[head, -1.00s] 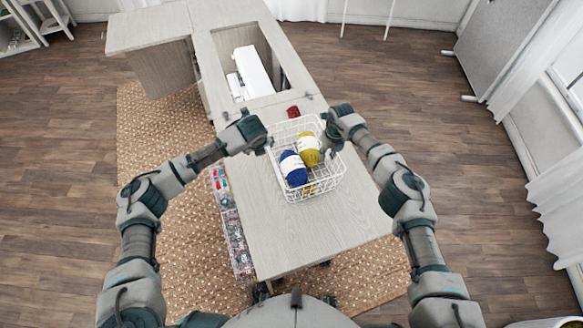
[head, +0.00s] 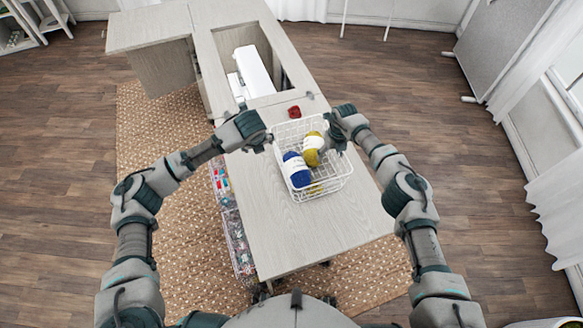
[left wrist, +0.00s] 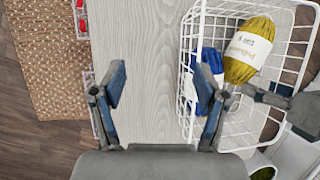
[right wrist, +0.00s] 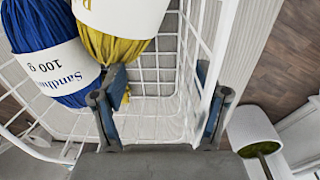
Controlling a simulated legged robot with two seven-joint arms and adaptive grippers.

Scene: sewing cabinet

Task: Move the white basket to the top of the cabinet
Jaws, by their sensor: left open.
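The white wire basket (head: 335,184) stands on the pale wood cabinet top (head: 300,235). It holds a blue yarn ball (head: 297,170) and yellow yarn (head: 313,148). My left gripper (head: 268,142) is open at the basket's left side; in the left wrist view (left wrist: 160,100) its right finger is at the basket's left wall and its left finger is over bare wood. My right gripper (head: 330,142) is at the basket's right side. In the right wrist view (right wrist: 162,100) its fingers are apart, one inside beside the yellow yarn, the other at the side wall.
A white sewing machine (head: 252,72) sits in the cabinet's recess beyond the basket. A small red object (head: 294,112) lies between recess and basket. Patterned items (head: 233,225) hang along the left side. The near part of the top is clear.

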